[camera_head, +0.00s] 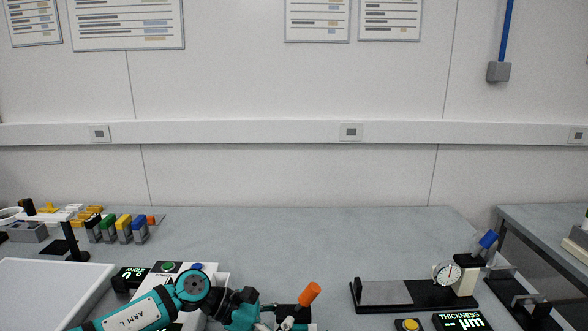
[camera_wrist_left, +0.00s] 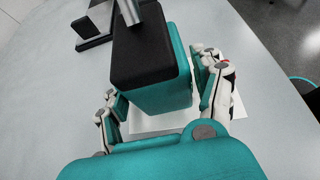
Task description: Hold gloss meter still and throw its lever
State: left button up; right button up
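The gloss meter (camera_wrist_left: 150,75) is a teal block with a black top in the left wrist view. A metal lever shaft (camera_wrist_left: 131,12) rises from it and leaves the picture at the top. In the head view, an orange-tipped lever (camera_head: 309,293) stands tilted at the bottom, and my arm hides most of the device below it. My left gripper (camera_wrist_left: 162,100) has one finger on each side of the block, with its pads appearing to lie against the sides. It also shows in the head view (camera_head: 285,321), partly cut off. My right gripper is not in view.
A thickness gauge (camera_head: 385,293) with a dial stands to the right, with a yellow button (camera_head: 408,325) in front. A white tray (camera_head: 50,284) and several small coloured blocks (camera_head: 122,226) are at the left. The bench middle behind my gripper is clear.

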pick_arm(q)
jog(key=shift+o, duration=0.8)
